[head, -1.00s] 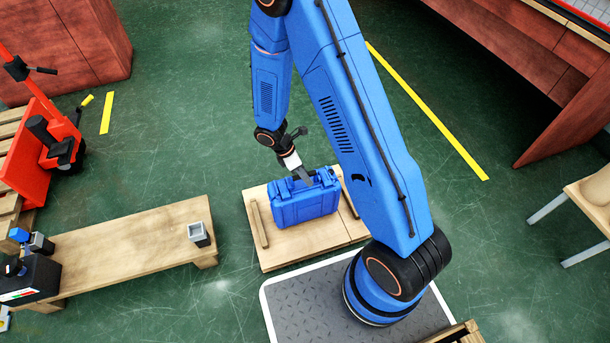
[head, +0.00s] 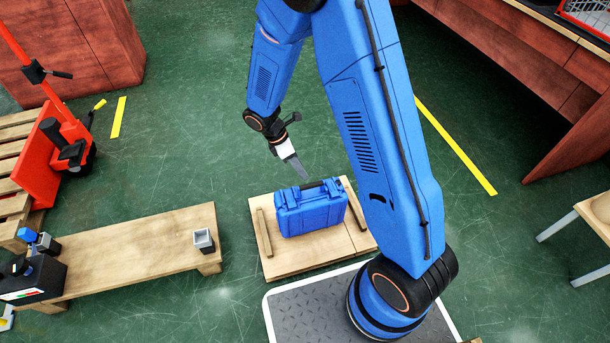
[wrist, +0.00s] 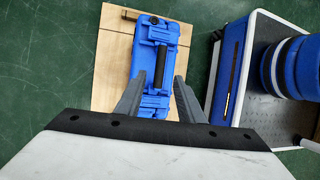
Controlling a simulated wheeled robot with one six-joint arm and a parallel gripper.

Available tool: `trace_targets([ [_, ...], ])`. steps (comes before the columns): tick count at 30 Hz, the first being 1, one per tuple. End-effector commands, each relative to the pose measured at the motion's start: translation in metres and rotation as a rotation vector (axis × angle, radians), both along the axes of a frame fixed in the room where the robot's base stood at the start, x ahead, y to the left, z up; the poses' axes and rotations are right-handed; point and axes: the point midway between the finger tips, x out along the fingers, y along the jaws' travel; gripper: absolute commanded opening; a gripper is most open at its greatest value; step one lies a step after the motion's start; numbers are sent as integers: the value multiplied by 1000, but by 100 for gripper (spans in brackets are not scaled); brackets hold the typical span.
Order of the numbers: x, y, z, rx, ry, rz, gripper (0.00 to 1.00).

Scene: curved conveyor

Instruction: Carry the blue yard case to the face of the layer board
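The blue yard case (head: 312,215) stands upright on a light wooden board with raised strips (head: 290,262), which looks like the layer board. Its dark handle is on top. In the wrist view the case (wrist: 150,38) and its handle lie beyond my fingers, with bare board (wrist: 112,60) beside it. My gripper (head: 303,173) is above and behind the case in the head view, apart from it. In the wrist view the fingers of my gripper (wrist: 157,88) are spread with nothing held between them.
A low wooden bench (head: 130,255) with a small grey open box (head: 204,240) stands left of the board. A red pallet jack (head: 65,145) is farther left. Red-brown benches (head: 540,80) stand at upper right. Green floor is clear behind the board.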

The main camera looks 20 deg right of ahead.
Motion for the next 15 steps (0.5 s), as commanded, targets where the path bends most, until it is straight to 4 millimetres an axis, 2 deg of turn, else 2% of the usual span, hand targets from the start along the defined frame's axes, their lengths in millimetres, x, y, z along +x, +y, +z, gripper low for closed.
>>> trace_targets([
  [11,2,4,17,4,-9,-12,35],
  [15,0,-4,42,15,-54,-78,35],
])
